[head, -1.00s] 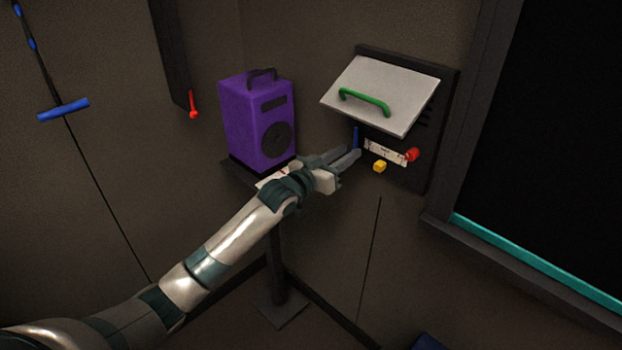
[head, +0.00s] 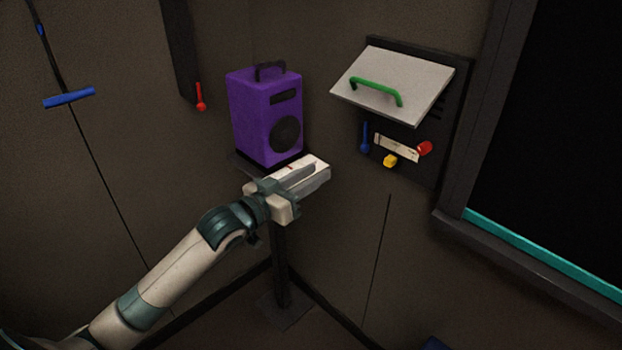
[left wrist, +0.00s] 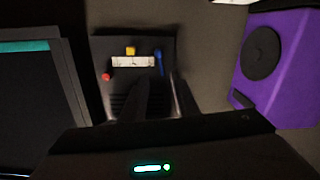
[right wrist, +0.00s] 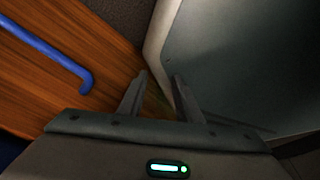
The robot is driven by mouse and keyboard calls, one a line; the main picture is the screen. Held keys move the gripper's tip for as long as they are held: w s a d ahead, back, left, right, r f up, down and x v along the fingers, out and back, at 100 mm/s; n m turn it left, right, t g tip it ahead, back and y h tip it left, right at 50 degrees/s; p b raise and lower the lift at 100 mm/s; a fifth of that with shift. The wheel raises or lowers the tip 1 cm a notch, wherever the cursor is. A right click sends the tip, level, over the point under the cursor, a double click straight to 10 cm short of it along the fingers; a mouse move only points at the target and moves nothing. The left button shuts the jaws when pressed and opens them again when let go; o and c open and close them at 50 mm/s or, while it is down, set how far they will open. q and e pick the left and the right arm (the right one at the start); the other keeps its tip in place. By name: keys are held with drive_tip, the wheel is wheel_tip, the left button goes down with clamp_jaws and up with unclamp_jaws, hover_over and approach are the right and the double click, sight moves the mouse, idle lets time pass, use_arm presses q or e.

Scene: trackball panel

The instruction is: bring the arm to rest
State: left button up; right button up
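My left gripper (head: 318,178) hangs in free air in front of the purple box, left of and apart from the wall panel (head: 425,175). Its two fingers also show in the left wrist view (left wrist: 163,85), with a gap and nothing between them. The panel carries a blue lever (head: 365,137), a white scale strip (head: 397,148), a yellow knob (head: 390,160) and a red knob (head: 425,148). Above them is a tilted grey lid (head: 415,80) with a green handle (head: 376,90). My right gripper (right wrist: 160,85) is open and empty, with a grey panel (right wrist: 235,65) beyond it.
The purple box (head: 266,115) stands on a dark stand behind my left gripper. A dark framed screen (head: 560,140) is on the right. A blue bar (right wrist: 50,50) crosses wood in the right wrist view.

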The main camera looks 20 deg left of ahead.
use_arm(q)
drive_tip(key=shift+s, duration=0.1)
idle(0.5)
drive_tip(key=w+a+f+n+g+y, duration=0.1)
drive_tip(key=a+f+y, duration=0.15)
drive_tip(key=f, duration=0.95)
drive_tip(key=a+f+n+g+y, duration=0.1)
drive_tip(key=a+f, duration=0.2)
drive_tip(key=f, duration=0.9)
drive_tip(key=s+f+g+y, duration=0.15)
drive_tip(key=s+f, duration=0.35)
drive_tip(key=f, duration=0.7)
drive_tip(key=s+f+g, duration=0.3)
drive_tip(key=s+f, duration=0.3)
drive_tip(key=f, duration=0.6)
drive_tip(key=s+d+f+g, duration=0.2)
drive_tip(key=s+f, duration=0.7)
drive_tip(key=s, duration=0.5)
drive_tip(key=s+d+f+m+g, duration=0.1)
drive_tip(key=s+d+f+g, duration=0.2)
drive_tip(key=s+f, duration=0.6)
drive_tip(key=s+d+f+m+g+y, duration=0.1)
drive_tip(key=s+f, duration=0.9)
drive_tip(key=s, duration=1)
drive_tip(key=shift+d+g, duration=0.75)
drive_tip(key=shift+d, duration=0.5)
drive_tip(key=shift+w, duration=0.1)
